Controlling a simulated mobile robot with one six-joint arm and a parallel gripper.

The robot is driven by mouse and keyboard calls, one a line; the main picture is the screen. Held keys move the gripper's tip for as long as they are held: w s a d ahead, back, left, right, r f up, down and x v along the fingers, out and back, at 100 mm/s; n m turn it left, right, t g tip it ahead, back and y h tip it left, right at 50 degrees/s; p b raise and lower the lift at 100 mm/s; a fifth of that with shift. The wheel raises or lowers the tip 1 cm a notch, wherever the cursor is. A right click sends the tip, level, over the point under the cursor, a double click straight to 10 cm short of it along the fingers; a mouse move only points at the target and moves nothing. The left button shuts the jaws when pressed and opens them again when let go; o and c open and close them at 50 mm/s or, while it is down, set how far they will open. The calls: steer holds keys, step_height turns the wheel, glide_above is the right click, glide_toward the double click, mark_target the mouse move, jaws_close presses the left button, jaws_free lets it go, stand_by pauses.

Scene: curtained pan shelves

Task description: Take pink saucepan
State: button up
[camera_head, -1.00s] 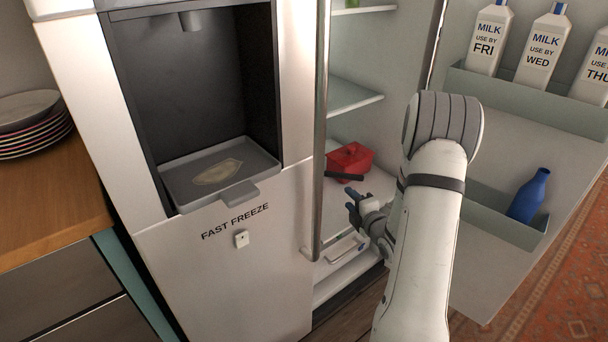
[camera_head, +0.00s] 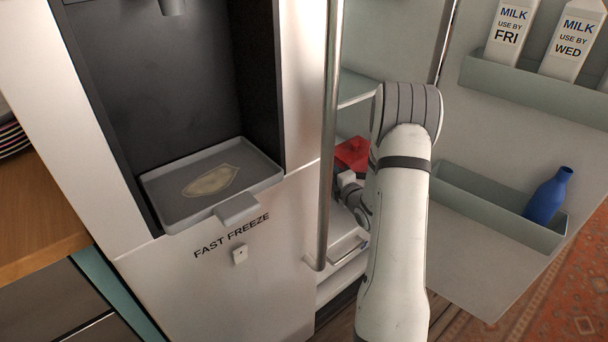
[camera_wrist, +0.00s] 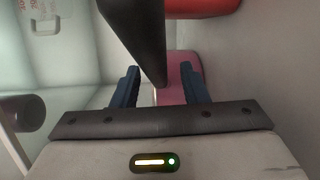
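In the wrist view, a pink piece (camera_wrist: 180,92), apparently part of the pink saucepan, shows beyond and between my blue fingers. Most of it is hidden. My gripper (camera_wrist: 160,88) is open, its two fingers apart. A dark handle (camera_wrist: 138,30) runs from the top edge down to between the fingers; I cannot tell which pan it belongs to, or whether a finger touches it. In the head view, my gripper (camera_head: 350,190) is inside the open fridge, partly hidden by my arm. The pink saucepan cannot be made out there.
A red pan (camera_head: 352,152) sits on the fridge floor, close to my gripper; it also shows in the wrist view (camera_wrist: 200,6). The fridge door edge and long handle (camera_head: 328,140) stand left of my arm. Door shelves hold milk cartons (camera_head: 508,32) and a blue bottle (camera_head: 548,197).

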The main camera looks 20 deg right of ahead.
steer(key=shift+w, duration=0.35)
steer(key=shift+c, duration=0.2)
jaws_close()
stand_by(0.9)
steer(key=shift+r, duration=0.1)
